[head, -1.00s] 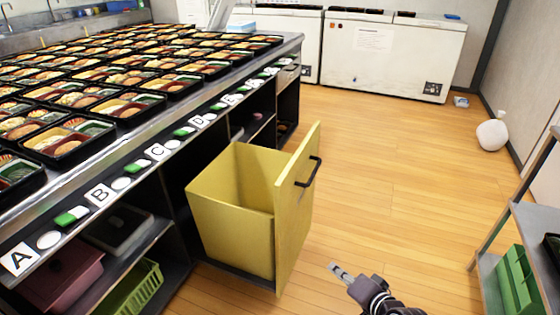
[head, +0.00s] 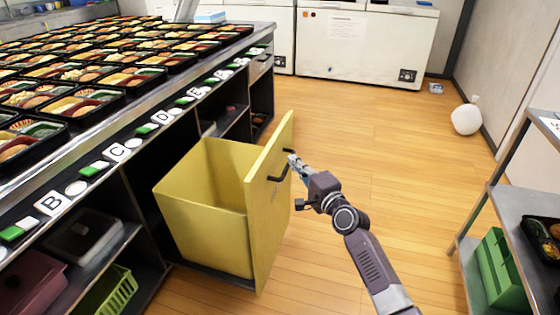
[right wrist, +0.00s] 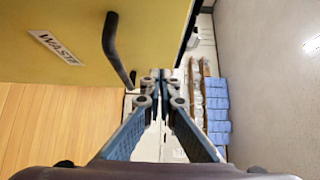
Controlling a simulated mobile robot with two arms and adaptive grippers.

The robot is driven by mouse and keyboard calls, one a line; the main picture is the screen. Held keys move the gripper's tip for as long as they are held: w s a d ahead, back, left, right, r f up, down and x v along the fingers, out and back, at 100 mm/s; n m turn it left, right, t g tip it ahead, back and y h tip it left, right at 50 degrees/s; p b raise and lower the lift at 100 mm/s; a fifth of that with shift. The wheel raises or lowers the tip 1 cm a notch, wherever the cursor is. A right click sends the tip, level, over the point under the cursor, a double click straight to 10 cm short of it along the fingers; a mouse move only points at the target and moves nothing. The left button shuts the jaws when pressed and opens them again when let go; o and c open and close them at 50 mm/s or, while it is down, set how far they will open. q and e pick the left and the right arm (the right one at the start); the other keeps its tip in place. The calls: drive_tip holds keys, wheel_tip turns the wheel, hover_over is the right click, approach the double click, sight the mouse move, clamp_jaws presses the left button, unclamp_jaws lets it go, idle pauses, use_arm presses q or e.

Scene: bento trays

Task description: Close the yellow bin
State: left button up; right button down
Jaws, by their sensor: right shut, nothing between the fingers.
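The yellow bin (head: 205,205) is pulled out from under the counter, its open top showing. Its yellow front panel (head: 268,215) stands upright with a black handle (head: 279,173) near the top. My right gripper (head: 292,158) is shut and empty, at the outer side of the panel near the handle. In the right wrist view the closed fingertips (right wrist: 166,75) are just right of the lower end of the handle (right wrist: 114,48); whether they touch it I cannot tell. The panel (right wrist: 70,25) there bears a WASTE label. My left gripper is not in view.
The steel counter (head: 105,150) holds many bento trays and has lettered tags along its edge. A shelf rack (head: 515,205) with a green crate (head: 500,268) stands at right. White chest freezers (head: 365,45) stand at the back. The wooden floor between is clear.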

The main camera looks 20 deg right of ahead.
sight(274, 151)
drive_tip(key=shift+w+a, duration=1.65)
drive_tip(key=shift+a, duration=0.1)
drive_tip(key=shift+a, duration=0.1)
